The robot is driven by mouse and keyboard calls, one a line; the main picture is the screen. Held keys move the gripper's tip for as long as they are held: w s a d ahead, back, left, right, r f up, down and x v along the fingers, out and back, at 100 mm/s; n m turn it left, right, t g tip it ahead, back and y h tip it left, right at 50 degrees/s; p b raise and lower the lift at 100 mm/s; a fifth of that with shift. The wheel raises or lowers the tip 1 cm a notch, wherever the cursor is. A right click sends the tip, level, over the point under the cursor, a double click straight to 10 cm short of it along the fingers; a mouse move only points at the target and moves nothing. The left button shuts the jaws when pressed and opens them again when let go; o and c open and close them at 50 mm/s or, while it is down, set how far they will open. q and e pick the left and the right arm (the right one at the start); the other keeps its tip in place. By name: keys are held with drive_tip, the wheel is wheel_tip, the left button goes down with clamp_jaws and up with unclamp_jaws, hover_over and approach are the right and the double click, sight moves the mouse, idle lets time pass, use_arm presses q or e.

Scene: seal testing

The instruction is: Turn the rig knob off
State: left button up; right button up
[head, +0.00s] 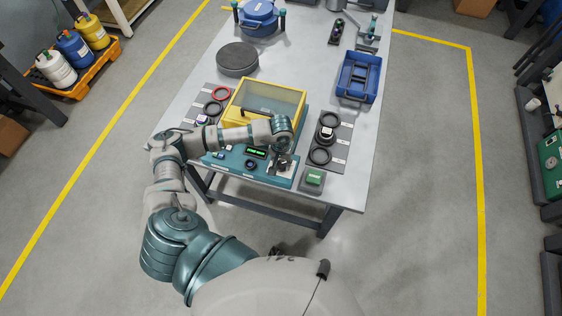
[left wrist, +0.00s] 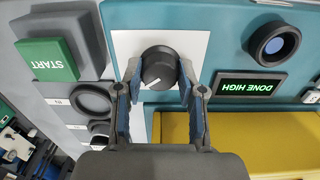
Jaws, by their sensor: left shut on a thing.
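The rig knob (left wrist: 158,67) is a round black dial with a white pointer line, on a white plate of the teal rig panel (left wrist: 210,30). My left gripper (left wrist: 159,77) is shut on it, one finger on each side. In the head view, the left gripper (head: 282,166) reaches down at the rig's front right corner and hides most of the knob. The display (left wrist: 250,88) beside the knob glows green and reads "DONE HIGH", upside down in the left wrist view. My right gripper is not in view.
A green START button (left wrist: 47,59) is on a grey box near the knob. The yellow-framed clear chamber (head: 268,100) stands behind the panel. Grey mats with rings, including the right mat (head: 338,145), flank the rig. A blue tray (head: 358,77) is farther back.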

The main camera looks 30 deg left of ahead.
use_arm(q)
drive_tip(key=n, duration=0.4)
drive_tip(key=shift+s+a+f, duration=0.1)
drive_tip(key=shift+a+f, duration=0.05)
drive_tip(key=shift+a, duration=0.15)
drive_tip(key=shift+d+n, duration=0.2)
drive_tip(key=shift+n, duration=0.8)
drive_tip(key=shift+d+n, duration=0.2)
drive_tip(key=shift+n, duration=0.7)
drive_tip(key=n, duration=0.3)
drive_tip(key=shift+n, duration=0.4)
drive_tip(key=n, duration=0.3)
drive_tip(key=shift+a, duration=0.15)
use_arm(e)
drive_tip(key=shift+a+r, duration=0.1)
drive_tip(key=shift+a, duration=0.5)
use_arm(q)
drive_tip(key=o, duration=1.5)
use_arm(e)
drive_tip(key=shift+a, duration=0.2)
